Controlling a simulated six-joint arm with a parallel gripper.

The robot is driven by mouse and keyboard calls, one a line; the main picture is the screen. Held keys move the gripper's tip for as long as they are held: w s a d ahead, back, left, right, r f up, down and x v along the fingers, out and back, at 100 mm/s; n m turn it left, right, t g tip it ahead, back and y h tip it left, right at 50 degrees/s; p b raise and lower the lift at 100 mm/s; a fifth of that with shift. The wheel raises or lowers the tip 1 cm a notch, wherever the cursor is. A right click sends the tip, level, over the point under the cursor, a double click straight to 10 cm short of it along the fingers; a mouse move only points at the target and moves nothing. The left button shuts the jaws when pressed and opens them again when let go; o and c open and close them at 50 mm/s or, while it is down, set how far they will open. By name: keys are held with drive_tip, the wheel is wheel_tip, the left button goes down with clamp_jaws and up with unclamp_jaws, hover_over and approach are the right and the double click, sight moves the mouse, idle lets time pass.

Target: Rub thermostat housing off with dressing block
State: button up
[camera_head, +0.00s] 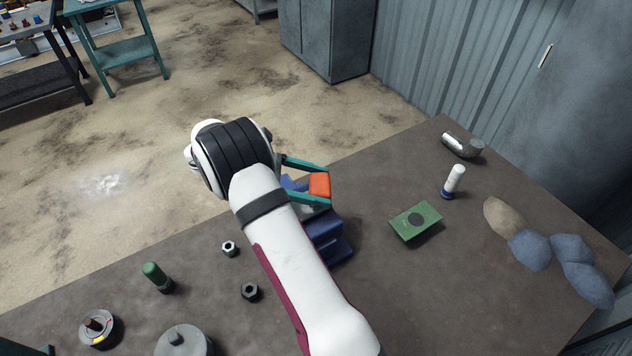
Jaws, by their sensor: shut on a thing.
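My gripper (326,187) has teal fingers, shut on an orange-red block (319,185), which looks like the dressing block. The block is held over a blue vise-like fixture (330,242) near the middle of the table. My arm and gripper cover much of the fixture. I cannot pick out the thermostat housing for sure; a small pale part shows under the fingers but is mostly hidden. I cannot tell whether the block touches anything below it.
On the brown table (470,290), a green pad (416,222), a white bottle (453,182), a lying cylinder (462,146) and rags (560,262) are to the right. Two nuts (229,248), a green-topped tool (156,276) and round parts (100,327) are at left.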

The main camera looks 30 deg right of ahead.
drive_tip(key=shift+f, duration=0.6)
idle(0.5)
drive_tip(key=shift+a, duration=0.1)
drive_tip(key=shift+a+r, duration=0.1)
drive_tip(key=shift+a, duration=1.75)
drive_tip(key=shift+a+f, duration=0.1)
drive_tip(key=shift+f, duration=0.1)
drive_tip(key=shift+d, duration=0.45)
drive_tip(key=shift+c, duration=0.8)
drive_tip(key=shift+d+r, duration=0.15)
drive_tip(key=shift+d, duration=1.45)
drive_tip(key=shift+r, duration=0.1)
